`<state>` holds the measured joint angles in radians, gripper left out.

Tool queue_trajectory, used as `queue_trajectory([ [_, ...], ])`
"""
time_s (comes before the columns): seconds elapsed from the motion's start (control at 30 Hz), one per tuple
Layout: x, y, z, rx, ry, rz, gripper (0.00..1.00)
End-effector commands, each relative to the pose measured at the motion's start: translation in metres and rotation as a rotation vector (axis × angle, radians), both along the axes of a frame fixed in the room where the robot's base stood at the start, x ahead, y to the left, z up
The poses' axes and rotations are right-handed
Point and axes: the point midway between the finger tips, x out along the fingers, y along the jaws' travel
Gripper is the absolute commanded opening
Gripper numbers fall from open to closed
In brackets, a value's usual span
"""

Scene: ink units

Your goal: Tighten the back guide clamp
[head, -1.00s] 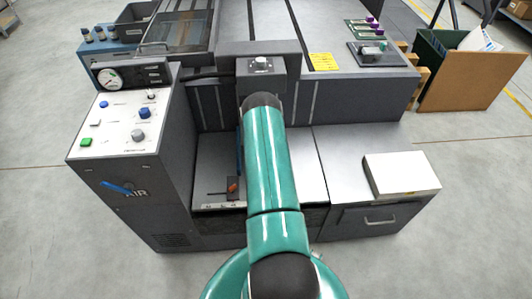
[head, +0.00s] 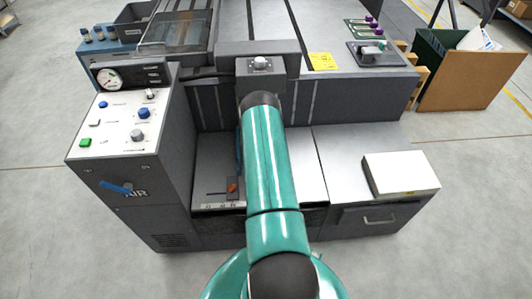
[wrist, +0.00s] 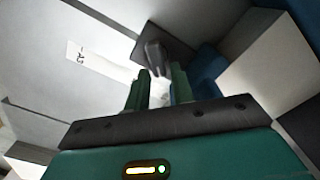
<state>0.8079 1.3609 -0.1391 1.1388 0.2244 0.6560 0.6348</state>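In the wrist view, the two green fingers of my gripper (wrist: 160,88) stand apart with a pale gap between them. Just past the fingertips is a dark grey rounded lever or knob (wrist: 154,56) on a dark block (wrist: 177,42). It looks like the guide clamp, but no label shows. I cannot tell whether the fingers touch it. A white scale strip (wrist: 98,62) lies left of it. In the head view, my teal arm hides my gripper and much of the recess. An orange-red knob (head: 232,187) shows left of the arm, above a scale strip (head: 219,205).
A white box (head: 400,173) sits on the right ledge. A blue part (wrist: 207,68) and a pale block (wrist: 268,75) are close right of my fingers.

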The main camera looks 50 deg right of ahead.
Motion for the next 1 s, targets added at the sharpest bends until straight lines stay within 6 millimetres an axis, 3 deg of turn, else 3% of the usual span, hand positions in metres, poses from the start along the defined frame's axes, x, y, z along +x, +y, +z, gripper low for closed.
queue_trajectory([
  [0.17, 0.001, -0.001, 0.025, -0.002, -0.001, 0.000, 0.24],
  [0.6, 0.001, 0.000, 0.117, -0.002, -0.002, 0.000, 0.24],
  [0.8, 0.001, 0.000, 0.135, -0.001, -0.002, 0.000, 0.24],
  [1.0, 0.000, 0.000, 0.136, 0.000, -0.001, 0.000, 0.24],
])
